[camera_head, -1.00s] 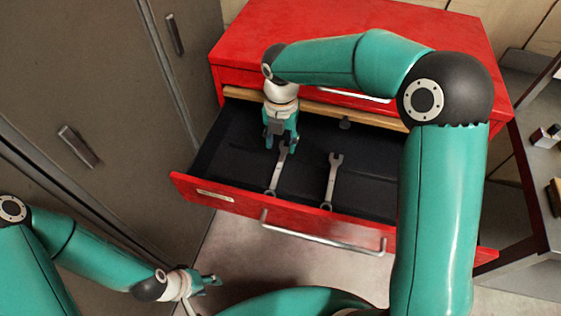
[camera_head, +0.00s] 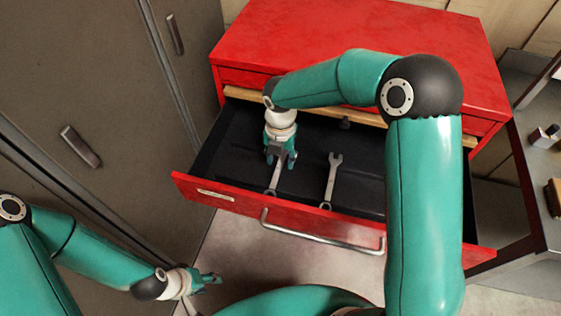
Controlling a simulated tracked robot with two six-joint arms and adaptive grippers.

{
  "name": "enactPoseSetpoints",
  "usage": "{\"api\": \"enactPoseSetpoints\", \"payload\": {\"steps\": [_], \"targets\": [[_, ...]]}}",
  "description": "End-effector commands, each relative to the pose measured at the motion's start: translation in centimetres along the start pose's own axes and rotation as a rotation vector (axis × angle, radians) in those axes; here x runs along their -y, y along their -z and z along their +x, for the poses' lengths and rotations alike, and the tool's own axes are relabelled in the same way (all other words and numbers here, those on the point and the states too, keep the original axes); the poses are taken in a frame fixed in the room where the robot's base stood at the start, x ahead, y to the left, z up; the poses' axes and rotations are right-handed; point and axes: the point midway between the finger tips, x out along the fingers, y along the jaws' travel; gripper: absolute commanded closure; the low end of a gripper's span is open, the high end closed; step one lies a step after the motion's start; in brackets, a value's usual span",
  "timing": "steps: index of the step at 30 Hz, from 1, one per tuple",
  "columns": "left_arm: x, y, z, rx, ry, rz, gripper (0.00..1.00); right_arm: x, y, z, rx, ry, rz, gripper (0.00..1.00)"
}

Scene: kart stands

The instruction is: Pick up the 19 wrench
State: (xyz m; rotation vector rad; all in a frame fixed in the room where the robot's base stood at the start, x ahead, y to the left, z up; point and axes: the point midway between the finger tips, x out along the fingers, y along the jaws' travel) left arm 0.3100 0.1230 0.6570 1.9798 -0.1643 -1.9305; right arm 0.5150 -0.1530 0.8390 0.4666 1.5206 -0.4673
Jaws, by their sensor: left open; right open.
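Two grey wrenches lie in the open black-lined drawer (camera_head: 235,135) of a red cabinet. The left wrench (camera_head: 273,181) is partly hidden, its upper end under my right gripper (camera_head: 281,163). The right wrench (camera_head: 331,178) lies in full view beside it, open end up the picture. I cannot read a size on either. My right gripper is open, pointing down over the left wrench's upper part; I cannot tell whether it touches. My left gripper (camera_head: 211,280) is open and empty, outside the drawer at lower left.
The red cabinet (camera_head: 440,35) stands behind the drawer, whose front has a metal handle (camera_head: 320,238). A grey locker (camera_head: 80,70) stands at left. A shelf (camera_head: 535,170) with small items is at right. My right arm covers the drawer's right part.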

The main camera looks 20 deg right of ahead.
Motion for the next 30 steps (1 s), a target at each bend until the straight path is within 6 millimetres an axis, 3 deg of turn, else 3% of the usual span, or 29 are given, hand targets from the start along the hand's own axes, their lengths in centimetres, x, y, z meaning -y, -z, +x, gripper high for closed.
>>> {"api": "enactPoseSetpoints", "payload": {"steps": [21, 30], "targets": [[0.04, 0.0, 0.12, 0.0, 0.0, 0.0, 0.55, -0.03, 0.0, 0.47, 0.0, 0.0, -0.001, 0.54], [0.04, 0.0, 0.12, 0.0, 0.0, 0.0, 0.55, -0.06, 0.01, 0.46, 0.0, 0.0, -0.001, 1.0]]}}
